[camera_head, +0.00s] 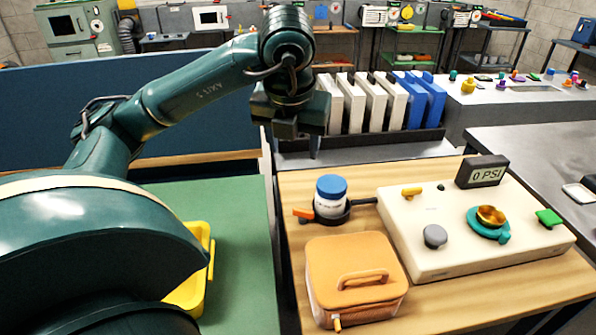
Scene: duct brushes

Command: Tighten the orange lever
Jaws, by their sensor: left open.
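An orange lever (303,213) sticks out to the left of a dark ring-shaped holder (352,212) around the lower part of a white jar (330,205) with a blue lid. The holder's dark handle points right. A yellow-orange handle (412,191) also lies on the cream panel box (455,261). My left gripper (300,140) hangs with its fingers downward, above and behind the jar, near the file rack. It is open, appears empty and is apart from the lever. My right gripper is out of view.
An orange lidded box (352,262) stands just in front of the jar. The panel carries a "0 PSI" display (482,172), a teal and gold knob (490,222) and a green piece (549,217). White and blue binders (395,100) stand behind. A yellow tray (207,275) is at left.

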